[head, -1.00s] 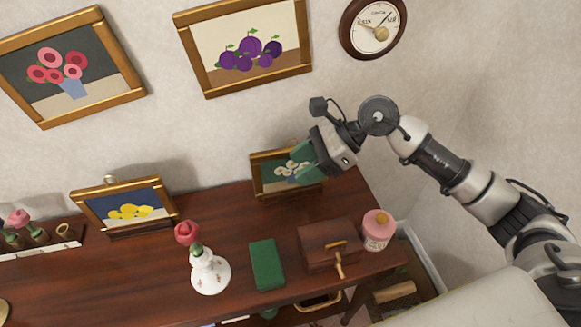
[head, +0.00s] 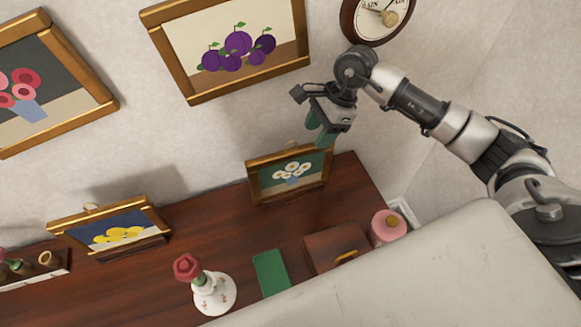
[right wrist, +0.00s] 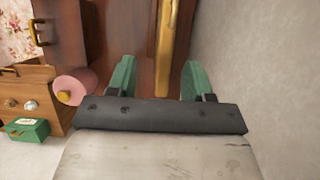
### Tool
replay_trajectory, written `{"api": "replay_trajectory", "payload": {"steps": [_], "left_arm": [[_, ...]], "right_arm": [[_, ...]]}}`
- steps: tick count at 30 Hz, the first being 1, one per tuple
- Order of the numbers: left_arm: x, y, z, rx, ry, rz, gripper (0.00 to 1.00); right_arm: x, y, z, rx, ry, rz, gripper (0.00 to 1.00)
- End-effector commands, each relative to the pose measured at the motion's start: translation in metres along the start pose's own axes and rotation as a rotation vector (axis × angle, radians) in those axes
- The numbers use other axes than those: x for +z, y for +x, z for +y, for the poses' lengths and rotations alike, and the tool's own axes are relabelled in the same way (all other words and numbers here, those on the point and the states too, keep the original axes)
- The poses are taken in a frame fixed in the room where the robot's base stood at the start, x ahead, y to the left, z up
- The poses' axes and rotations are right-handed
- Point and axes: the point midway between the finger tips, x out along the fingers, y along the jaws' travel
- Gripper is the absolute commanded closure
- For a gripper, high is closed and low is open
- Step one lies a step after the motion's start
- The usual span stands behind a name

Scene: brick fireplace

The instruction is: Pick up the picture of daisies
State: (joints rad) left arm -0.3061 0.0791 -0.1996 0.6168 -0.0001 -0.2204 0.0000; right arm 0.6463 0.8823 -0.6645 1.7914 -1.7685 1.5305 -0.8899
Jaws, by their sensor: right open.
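The picture of daisies (head: 291,172) stands on the dark wooden tabletop against the wall in the head view. It shows white daisies on green in a gold-brown frame. My right gripper (head: 320,130) is open, just above the picture's upper right edge, with its green fingers pointing down. In the right wrist view a gold frame edge (right wrist: 165,50) lies between my two open fingers (right wrist: 158,80), with no visible contact. My left gripper is not in view.
A lemon picture (head: 112,230) stands to the left on the wooden tabletop (head: 205,225). A vase (head: 214,294), a green box (head: 270,272), a brown box (head: 330,248) and a pink jar (head: 388,228) stand in front. A plum picture (head: 230,48) and a dial (head: 377,18) hang above.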

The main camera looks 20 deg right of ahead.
Motion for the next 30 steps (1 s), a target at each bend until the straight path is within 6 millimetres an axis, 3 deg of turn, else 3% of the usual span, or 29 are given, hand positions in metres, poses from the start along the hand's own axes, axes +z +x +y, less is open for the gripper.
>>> {"api": "replay_trajectory", "payload": {"steps": [5,10,15,23,30], "left_arm": [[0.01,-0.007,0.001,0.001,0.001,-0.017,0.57],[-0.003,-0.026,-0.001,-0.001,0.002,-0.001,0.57],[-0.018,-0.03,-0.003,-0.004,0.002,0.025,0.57],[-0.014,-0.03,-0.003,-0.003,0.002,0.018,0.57],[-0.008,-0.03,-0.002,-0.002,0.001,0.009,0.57]], "right_arm": [[0.001,0.012,0.0,0.002,0.001,-0.001,0.49],[0.001,0.034,-0.003,0.005,0.003,-0.002,0.49],[-0.001,0.057,-0.004,0.002,0.001,-0.002,0.49],[-0.002,0.061,-0.005,-0.001,-0.001,-0.001,0.49],[-0.002,0.061,-0.005,-0.001,0.0,-0.001,0.83]]}}
